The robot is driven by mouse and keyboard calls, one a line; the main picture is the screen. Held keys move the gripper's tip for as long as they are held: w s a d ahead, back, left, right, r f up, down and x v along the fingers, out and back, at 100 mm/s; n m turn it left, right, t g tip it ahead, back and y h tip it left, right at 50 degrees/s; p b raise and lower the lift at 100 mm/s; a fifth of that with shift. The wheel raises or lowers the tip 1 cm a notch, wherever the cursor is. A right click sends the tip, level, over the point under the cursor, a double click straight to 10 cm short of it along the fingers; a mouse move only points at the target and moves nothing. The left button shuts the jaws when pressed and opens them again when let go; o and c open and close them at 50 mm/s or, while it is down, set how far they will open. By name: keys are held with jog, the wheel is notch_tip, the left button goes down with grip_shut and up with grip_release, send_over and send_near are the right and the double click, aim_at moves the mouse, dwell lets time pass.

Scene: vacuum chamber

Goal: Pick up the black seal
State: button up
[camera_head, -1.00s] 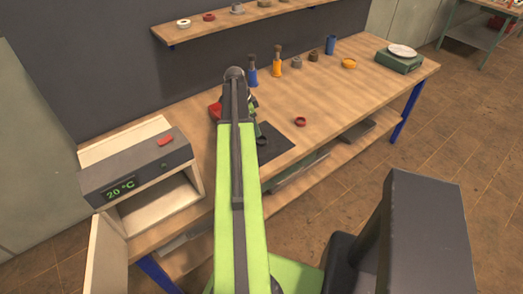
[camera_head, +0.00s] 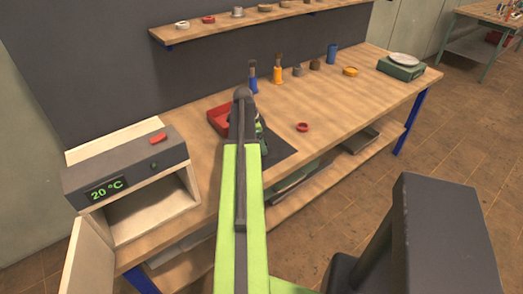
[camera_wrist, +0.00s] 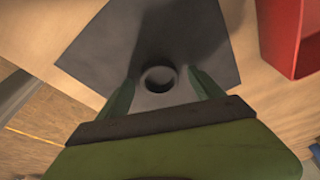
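In the wrist view a dark ring, the black seal (camera_wrist: 159,79), lies on the dark mat (camera_wrist: 105,45). My gripper (camera_wrist: 161,76) is open, with one green finger on each side of the seal and gaps between. I cannot tell how high the fingertips are above the mat. In the head view the seal is hidden behind my arm, and only part of the dark mat (camera_head: 280,150) shows.
A red tray (camera_head: 217,122) stands close by; its wall (camera_wrist: 283,35) shows at upper right in the wrist view. A red ring (camera_head: 302,127) lies right of the mat. An oven (camera_head: 125,170) with its door open stands left. Bottles (camera_head: 277,72) and a scale (camera_head: 401,68) stand behind.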

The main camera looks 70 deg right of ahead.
jog(key=c, duration=1.3)
jog(key=shift+r+p, duration=0.55)
notch_tip(320, 180, up, 4)
jog(key=p, duration=0.4)
jog(key=shift+s+a+r+p, duration=0.85)
jog(key=shift+a+r+p, duration=0.15)
jog(key=shift+a, duration=0.75)
jog(key=shift+s+a+r+p, duration=0.9)
jog(key=shift+a+r+p, duration=0.05)
jog(key=shift+a, duration=0.75)
jog(key=shift+s+a+r+p, duration=0.85)
jog(key=shift+a+r+p, duration=0.15)
jog(key=shift+a, duration=0.75)
